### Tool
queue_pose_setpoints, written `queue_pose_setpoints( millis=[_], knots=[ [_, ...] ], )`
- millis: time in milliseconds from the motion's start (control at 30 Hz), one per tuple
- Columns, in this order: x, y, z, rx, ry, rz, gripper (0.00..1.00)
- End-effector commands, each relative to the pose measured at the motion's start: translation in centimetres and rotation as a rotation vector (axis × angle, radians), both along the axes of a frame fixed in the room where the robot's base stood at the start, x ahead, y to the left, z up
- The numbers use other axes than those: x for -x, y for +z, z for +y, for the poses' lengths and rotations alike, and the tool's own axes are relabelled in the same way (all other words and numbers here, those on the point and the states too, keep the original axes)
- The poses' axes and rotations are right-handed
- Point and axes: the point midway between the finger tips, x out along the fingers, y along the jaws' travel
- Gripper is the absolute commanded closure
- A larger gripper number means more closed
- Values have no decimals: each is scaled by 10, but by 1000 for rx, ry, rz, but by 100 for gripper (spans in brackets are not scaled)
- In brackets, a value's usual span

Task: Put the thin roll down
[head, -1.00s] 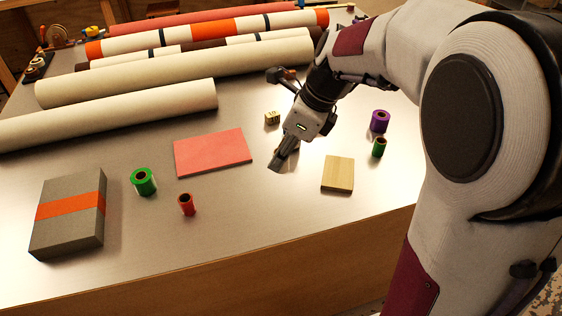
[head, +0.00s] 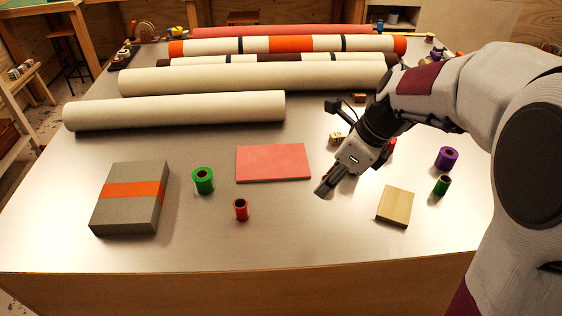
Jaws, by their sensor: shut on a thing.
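My gripper (head: 322,190) points down and left over the table, just right of the pink slab's near corner. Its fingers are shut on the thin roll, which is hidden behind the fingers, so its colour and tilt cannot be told. Other small rolls stand upright on the table: a narrow red roll (head: 241,210) at front centre, a wider green roll (head: 203,181) left of it, a narrow dark green roll (head: 441,186) and a wider purple roll (head: 447,158) at the right.
The pink slab (head: 273,163) lies left of my gripper and a wooden block (head: 394,206) right of it. A grey box with an orange band (head: 131,198) is at the left. Long rolls (head: 175,110) lie across the back. The front middle of the table (head: 310,235) is clear.

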Motion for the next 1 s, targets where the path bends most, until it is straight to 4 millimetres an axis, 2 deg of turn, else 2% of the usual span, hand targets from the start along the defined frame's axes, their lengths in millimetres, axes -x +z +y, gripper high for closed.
queue_pose_setpoints(
  millis=[267,633,800,1000],
  knots=[
    [-38,-19,32,0,70,2,91],
    [-102,-36,74,1,57,1,91],
    [-134,-40,93,1,16,-1,91],
    [-165,-35,103,1,-60,-1,91]
  ],
)
